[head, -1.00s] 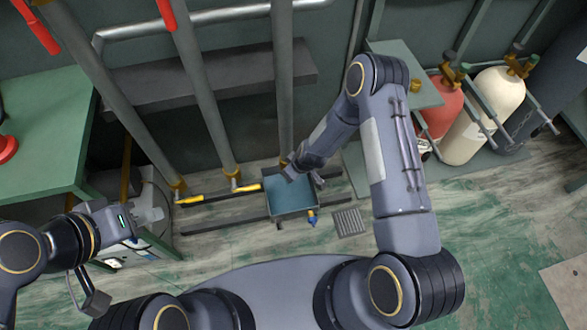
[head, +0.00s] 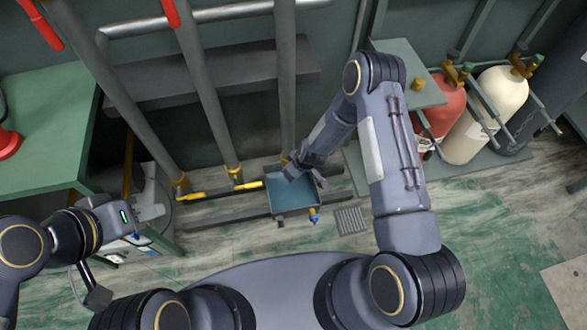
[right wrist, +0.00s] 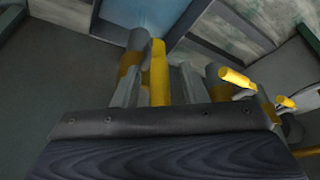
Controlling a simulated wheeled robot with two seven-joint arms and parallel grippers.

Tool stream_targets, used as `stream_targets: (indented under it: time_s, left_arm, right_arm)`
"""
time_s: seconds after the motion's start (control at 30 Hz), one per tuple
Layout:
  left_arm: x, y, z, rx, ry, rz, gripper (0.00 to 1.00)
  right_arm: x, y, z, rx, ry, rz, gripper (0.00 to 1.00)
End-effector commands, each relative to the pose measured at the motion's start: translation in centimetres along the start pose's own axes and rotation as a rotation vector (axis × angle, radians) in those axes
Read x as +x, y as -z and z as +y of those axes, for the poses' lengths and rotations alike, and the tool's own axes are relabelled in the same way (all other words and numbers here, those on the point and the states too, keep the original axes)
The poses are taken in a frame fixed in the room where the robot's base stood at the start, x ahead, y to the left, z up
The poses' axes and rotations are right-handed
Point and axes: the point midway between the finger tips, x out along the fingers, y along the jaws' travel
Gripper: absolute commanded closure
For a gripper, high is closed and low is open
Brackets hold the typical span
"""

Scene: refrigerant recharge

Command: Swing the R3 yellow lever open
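Three grey vertical pipes have yellow fittings near the floor. Two yellow levers, left (head: 191,196) and middle (head: 249,185), point right in the head view. The rightmost pipe (head: 286,125) meets my right gripper (head: 296,171), which hides its fitting. In the right wrist view, a yellow lever (right wrist: 158,72) lies between the fingers of my right gripper (right wrist: 160,88); the fingers look apart with a gap beside the lever. Two more yellow levers, a near one (right wrist: 237,78) and a far one (right wrist: 286,102), stick out at the right. My left gripper (head: 152,203) looks open and empty.
A blue tray-like box (head: 290,205) sits below my right gripper, beside a floor grate (head: 349,220). A green bench (head: 45,135) is at left. Red (head: 445,105) and cream (head: 490,115) cylinders stand at right. A dark horizontal beam (head: 165,82) crosses behind the pipes.

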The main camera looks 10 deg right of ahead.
Motion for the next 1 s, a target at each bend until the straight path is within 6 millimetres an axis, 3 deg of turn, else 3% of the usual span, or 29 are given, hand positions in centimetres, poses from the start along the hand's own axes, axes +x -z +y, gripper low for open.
stream_targets:
  time_s: [0.3,0.5,1.0]
  left_arm:
    - [-1.3,0.7,0.6,0.0,0.0,0.0,0.64]
    - [-1.8,0.9,0.8,0.0,0.0,0.0,0.64]
    - [-1.8,0.9,0.8,0.0,0.0,0.0,0.64]
  right_arm:
    - [-5.0,0.2,0.1,0.0,-0.002,0.001,0.61]
    - [-7.3,0.1,0.1,0.0,-0.002,0.0,0.61]
    - [-7.6,0.0,0.0,-0.001,-0.001,0.0,0.61]
